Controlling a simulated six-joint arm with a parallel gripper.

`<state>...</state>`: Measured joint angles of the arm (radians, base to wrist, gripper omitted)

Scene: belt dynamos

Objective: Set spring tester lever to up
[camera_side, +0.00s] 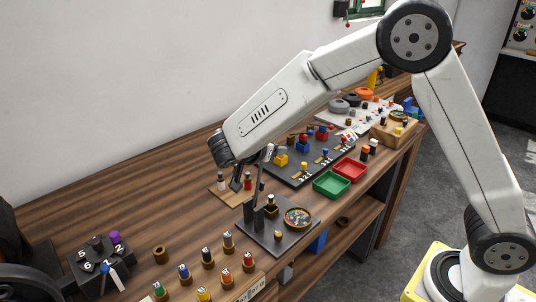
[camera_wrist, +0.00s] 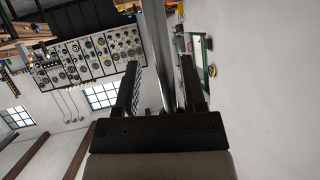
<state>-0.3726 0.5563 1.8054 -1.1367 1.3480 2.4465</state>
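The spring tester appears to be the dark plate (camera_side: 262,240) with a black upright bracket and a round dial (camera_side: 297,218), near the middle of the bench. A slim grey bar, which looks like its lever (camera_side: 261,178), rises steeply from the bracket. My gripper (camera_side: 252,172) is beside the upper part of this bar. In the wrist view, my gripper's (camera_wrist: 160,82) two black fingers are spread apart. Grey metal bars (camera_wrist: 157,45) pass between them, with a clear gap to the left finger. Contact with the right finger is unclear.
Several labelled pegs (camera_side: 208,258) stand in front of the tester. A black block with numbers (camera_side: 98,258) is at the left. A green tray (camera_side: 331,184) and red tray (camera_side: 350,169) lie to the right, by a dark board with coloured blocks. The back left of the bench is clear.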

